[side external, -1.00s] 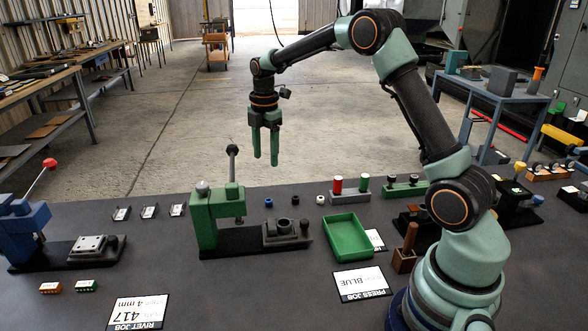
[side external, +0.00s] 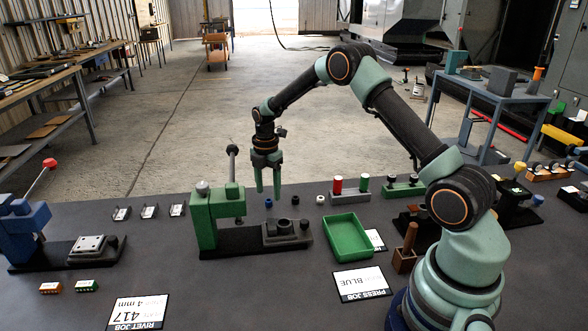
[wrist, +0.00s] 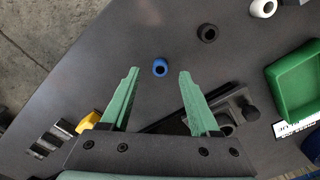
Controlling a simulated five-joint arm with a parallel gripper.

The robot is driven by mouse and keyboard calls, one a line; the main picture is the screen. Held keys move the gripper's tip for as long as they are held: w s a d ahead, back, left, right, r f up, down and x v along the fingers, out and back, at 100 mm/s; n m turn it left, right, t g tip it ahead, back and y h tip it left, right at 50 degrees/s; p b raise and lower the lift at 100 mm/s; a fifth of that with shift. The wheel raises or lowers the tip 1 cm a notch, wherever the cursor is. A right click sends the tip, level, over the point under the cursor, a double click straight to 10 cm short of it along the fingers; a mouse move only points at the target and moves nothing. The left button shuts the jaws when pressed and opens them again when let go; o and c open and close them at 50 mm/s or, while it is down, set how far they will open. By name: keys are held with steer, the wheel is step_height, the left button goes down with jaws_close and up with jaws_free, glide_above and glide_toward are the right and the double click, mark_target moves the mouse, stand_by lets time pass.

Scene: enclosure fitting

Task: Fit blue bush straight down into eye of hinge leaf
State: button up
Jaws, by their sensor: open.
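The blue bush (side external: 268,202) stands on the dark bench top behind the press. In the wrist view the blue bush (wrist: 160,67) appears between the fingertips, with its hole facing up. My gripper (side external: 267,191) is open and empty, pointing down with its fingertips just above the bush; it also shows in the wrist view (wrist: 159,73). A grey part with a round upright eye (side external: 284,227), seemingly the hinge leaf, sits on the press base. In the wrist view its eye (wrist: 226,126) is partly hidden by my right finger.
The green press (side external: 205,220) with its lever stands left of the grey part. A black bush (side external: 295,200) and a white bush (side external: 320,200) stand right of the blue one. A green tray (side external: 348,238) lies further right. Three small metal brackets (side external: 149,212) lie left.

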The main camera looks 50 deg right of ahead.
mark_target(268, 200)
steer(key=shift+f, duration=1.45)
jaws_close()
steer(key=shift+r, duration=0.1)
step_height(268, 200, up, 20)
steer(key=f, duration=0.1)
steer(key=s+a+f, duration=0.7)
steer(key=s+a, duration=0.1)
steer(key=s, duration=0.3)
steer(key=shift+s+m, duration=0.3)
steer(key=shift+s, duration=0.1)
